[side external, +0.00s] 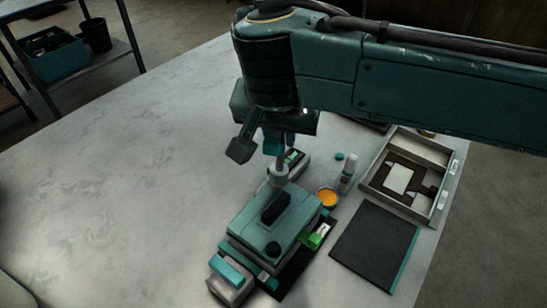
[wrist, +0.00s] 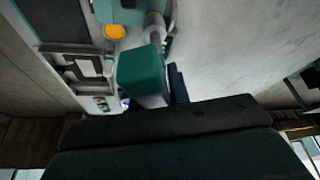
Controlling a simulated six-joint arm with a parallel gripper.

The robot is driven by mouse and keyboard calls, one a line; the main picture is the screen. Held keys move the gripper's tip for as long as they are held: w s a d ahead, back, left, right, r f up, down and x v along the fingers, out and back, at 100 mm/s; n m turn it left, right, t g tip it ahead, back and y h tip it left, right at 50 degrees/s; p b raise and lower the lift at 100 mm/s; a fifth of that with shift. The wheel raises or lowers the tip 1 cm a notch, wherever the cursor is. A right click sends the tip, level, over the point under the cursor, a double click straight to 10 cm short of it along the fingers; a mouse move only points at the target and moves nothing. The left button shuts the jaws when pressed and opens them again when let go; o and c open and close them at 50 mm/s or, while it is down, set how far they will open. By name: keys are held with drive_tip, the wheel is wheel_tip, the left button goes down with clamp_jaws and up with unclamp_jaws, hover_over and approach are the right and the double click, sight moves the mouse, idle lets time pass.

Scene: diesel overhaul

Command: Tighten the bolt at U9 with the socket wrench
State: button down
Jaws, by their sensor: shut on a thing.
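My gripper (side external: 278,138) is above the far end of the teal-topped housing (side external: 258,228). It is shut on the socket wrench (side external: 281,162), whose grey shaft points down. The wrench's pale collar (side external: 278,174) is at the housing's far edge; I cannot tell whether it touches. In the wrist view a teal block (wrist: 141,68), seemingly the wrench's handle, is in front of my gripper, with a dark blue finger (wrist: 178,84) beside it. The bolt at U9 cannot be made out; the tool and housing hide that spot or it is too small.
Right of the housing are an orange-filled cup (side external: 327,197), a white bottle (side external: 347,174) and a green box (side external: 317,236). Farther right are a compartment tray (side external: 437,207) and a black mat (side external: 373,248). A grey-teal block (side external: 230,281) sits in front. The table's left side is clear.

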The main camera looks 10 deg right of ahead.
drive_tip(key=shift+f, duration=0.25)
drive_tip(key=shift+r, duration=0.9)
drive_tip(key=shift+r+n, duration=0.1)
drive_tip(key=shift+n, duration=0.4)
drive_tip(key=shift+n+y, duration=0.3)
drive_tip(key=n+y, duration=0.2)
drive_tip(key=n, duration=0.4)
drive_tip(key=shift+w, duration=0.1)
drive_tip(key=shift+a, duration=0.1)
